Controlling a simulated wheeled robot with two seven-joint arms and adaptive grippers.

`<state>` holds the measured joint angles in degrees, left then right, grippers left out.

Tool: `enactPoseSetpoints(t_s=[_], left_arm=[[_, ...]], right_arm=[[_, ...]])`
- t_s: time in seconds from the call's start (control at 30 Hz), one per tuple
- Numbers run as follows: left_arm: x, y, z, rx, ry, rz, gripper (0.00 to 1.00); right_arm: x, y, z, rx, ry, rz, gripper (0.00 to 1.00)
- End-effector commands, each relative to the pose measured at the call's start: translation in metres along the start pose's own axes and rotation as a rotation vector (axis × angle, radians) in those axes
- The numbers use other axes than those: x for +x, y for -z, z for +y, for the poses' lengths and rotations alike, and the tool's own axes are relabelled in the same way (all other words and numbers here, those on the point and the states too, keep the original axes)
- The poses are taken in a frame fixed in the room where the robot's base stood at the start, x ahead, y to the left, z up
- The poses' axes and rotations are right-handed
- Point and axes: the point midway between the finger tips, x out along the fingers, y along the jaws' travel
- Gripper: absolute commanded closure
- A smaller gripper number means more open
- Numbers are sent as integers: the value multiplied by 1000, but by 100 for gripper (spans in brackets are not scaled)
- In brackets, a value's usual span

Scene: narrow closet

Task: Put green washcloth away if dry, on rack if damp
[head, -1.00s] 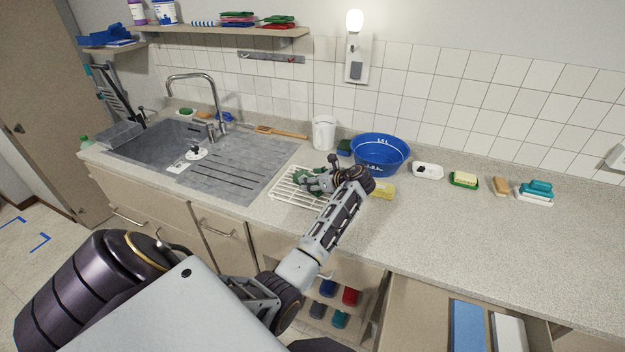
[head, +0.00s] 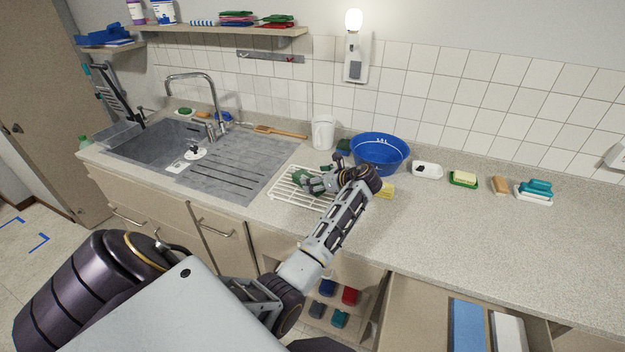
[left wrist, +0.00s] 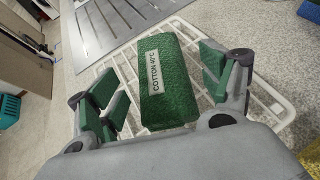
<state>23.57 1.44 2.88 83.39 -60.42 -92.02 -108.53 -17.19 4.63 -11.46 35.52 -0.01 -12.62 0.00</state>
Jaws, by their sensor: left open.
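The green washcloth (left wrist: 172,98) is a thick folded or rolled bundle with a white label reading "COTTON 40°C". In the left wrist view it lies on the white wire rack (left wrist: 268,98). My left gripper (left wrist: 160,78) is open, with green-padded fingers on either side of the cloth and gaps showing between. In the head view my left gripper (head: 316,182) is over the rack (head: 283,193) and hides most of the cloth. I cannot tell by sight whether the cloth is damp. My right gripper is not in view.
The sink and ribbed drainboard (head: 240,165) are left of the rack. A white canister (head: 322,132), blue basin (head: 380,154) and yellow item (head: 388,190) are nearby. Below, an open drawer (head: 420,305) holds blue and white cloths.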

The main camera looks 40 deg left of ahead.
Motion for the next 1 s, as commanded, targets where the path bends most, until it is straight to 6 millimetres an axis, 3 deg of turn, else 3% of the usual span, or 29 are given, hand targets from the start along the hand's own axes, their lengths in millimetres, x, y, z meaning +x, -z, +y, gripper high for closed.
enactPoseSetpoints(t_s=[0.6,1.0], left_arm=[[-85,0,0,-1,2,0,20],[-95,0,0,-1,1,-1,20]], right_arm=[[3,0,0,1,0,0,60],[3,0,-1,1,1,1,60]])
